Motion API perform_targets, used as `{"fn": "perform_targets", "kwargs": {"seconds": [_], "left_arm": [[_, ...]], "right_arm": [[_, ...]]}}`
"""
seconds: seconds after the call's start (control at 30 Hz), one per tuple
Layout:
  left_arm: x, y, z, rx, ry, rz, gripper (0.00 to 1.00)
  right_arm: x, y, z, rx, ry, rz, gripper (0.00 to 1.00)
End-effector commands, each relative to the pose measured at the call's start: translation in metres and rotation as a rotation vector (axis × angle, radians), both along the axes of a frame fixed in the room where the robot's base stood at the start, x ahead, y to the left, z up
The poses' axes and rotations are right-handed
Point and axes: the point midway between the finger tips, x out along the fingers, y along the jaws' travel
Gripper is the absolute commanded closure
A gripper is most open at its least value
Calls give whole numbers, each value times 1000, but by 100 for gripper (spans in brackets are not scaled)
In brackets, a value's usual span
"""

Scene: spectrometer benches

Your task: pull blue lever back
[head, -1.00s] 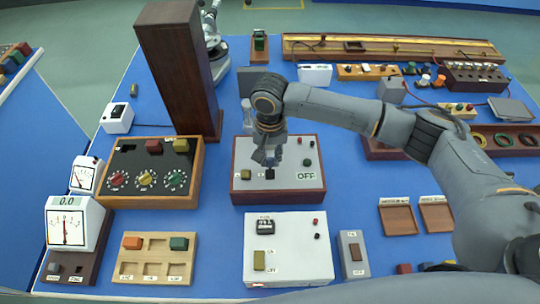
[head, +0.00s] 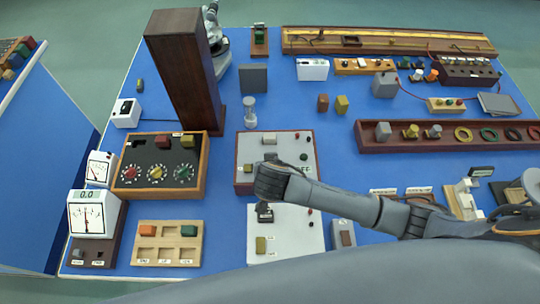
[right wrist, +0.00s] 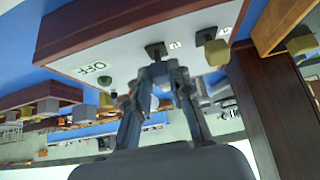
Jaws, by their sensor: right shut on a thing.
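The control box (head: 243,150) has a pale top, a red-brown wooden frame and an OFF label, partly covered by my arm in the head view. My right gripper (right wrist: 166,72) comes over this box from the right and is shut around a lever at a black slot (right wrist: 155,49). A green knob (right wrist: 107,81) sits near the OFF label (right wrist: 95,68). My left gripper is not in view.
A white box (head: 285,240) with a yellow switch lies in front, partly under my arm. A dial box (head: 118,184) stands to the left, with a tall brown column (head: 180,75) behind it. Blue table is free behind the control box, around a glass piece (head: 249,113).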

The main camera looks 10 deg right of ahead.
Motion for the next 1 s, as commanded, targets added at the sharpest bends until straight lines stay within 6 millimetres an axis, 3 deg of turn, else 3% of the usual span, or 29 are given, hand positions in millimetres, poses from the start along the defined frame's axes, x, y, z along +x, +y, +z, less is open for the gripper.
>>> {"fn": "perform_targets", "kwargs": {"seconds": [0.4,0.97,1.0], "left_arm": [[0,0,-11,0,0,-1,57],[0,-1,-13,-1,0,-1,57],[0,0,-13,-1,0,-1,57]], "right_arm": [[-11,2,-8,-37,-174,-1,100],[-12,2,-8,-45,-201,1,100],[-12,2,-8,-45,-201,1,73]]}}
